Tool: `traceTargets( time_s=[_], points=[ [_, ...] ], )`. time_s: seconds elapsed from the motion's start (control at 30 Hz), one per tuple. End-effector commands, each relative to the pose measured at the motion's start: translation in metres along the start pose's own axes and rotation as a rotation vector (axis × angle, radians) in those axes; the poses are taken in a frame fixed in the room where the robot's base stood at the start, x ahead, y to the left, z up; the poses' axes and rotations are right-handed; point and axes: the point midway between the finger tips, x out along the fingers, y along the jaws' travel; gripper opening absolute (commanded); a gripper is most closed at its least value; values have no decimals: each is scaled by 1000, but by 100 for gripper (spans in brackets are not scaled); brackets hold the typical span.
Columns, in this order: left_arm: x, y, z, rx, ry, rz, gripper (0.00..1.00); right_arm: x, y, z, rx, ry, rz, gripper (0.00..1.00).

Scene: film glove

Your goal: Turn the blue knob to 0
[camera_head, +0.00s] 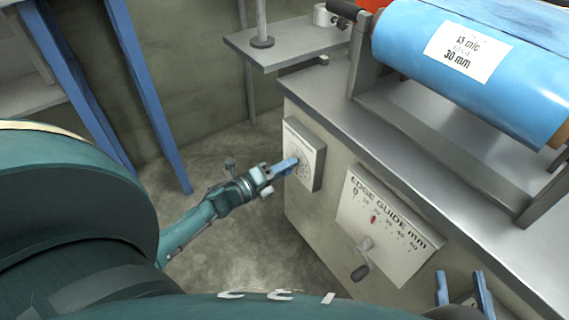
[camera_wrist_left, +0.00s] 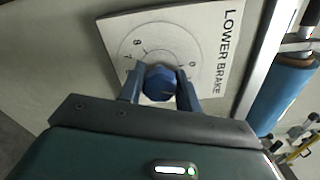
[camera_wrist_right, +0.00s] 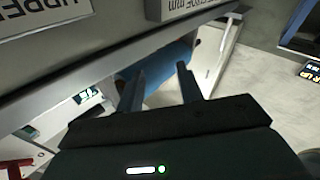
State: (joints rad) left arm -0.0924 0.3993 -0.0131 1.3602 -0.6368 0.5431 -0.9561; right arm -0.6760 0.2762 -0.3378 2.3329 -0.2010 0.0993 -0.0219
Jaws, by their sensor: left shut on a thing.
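The blue knob (camera_wrist_left: 159,83) sits on a white dial plate (camera_wrist_left: 205,40) marked "LOWER BRAKE", with a circular scale around it. The digits 8, 7 and 0 show in the left wrist view; the knob's pointer cannot be made out. My left gripper (camera_wrist_left: 160,88) is shut on the knob, one finger on each side. In the head view my left gripper (camera_head: 284,167) reaches the dial plate (camera_head: 309,150) on the side of the machine, and its fingers hide the knob. My right gripper (camera_wrist_right: 160,85) is open, with a gap between its fingers; a blue roller lies beyond them.
An "EDGE GUIDE mm" plate (camera_head: 385,225) with a crank handle (camera_head: 362,262) is right of the dial. A large blue film roll (camera_head: 480,65) lies above the machine's grey top (camera_head: 400,150). Blue posts (camera_head: 145,85) stand at the left. The floor (camera_head: 245,255) below my left arm is clear.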

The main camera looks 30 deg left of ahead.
Motion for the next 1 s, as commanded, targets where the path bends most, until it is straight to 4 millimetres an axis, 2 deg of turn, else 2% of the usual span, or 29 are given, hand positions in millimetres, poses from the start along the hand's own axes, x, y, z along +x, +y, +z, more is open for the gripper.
traceTargets(
  time_s=[0.2,0.5,1.0],
  points=[
    [0,-1,2,-171,-1,1,11,-1,5,2,4,-54,16,36],
    [0,0,1,-327,-1,1,11,0,9,5,19,-108,20,36],
    [0,1,1,-385,-1,0,11,0,11,1,29,-122,24,36]
  ],
)
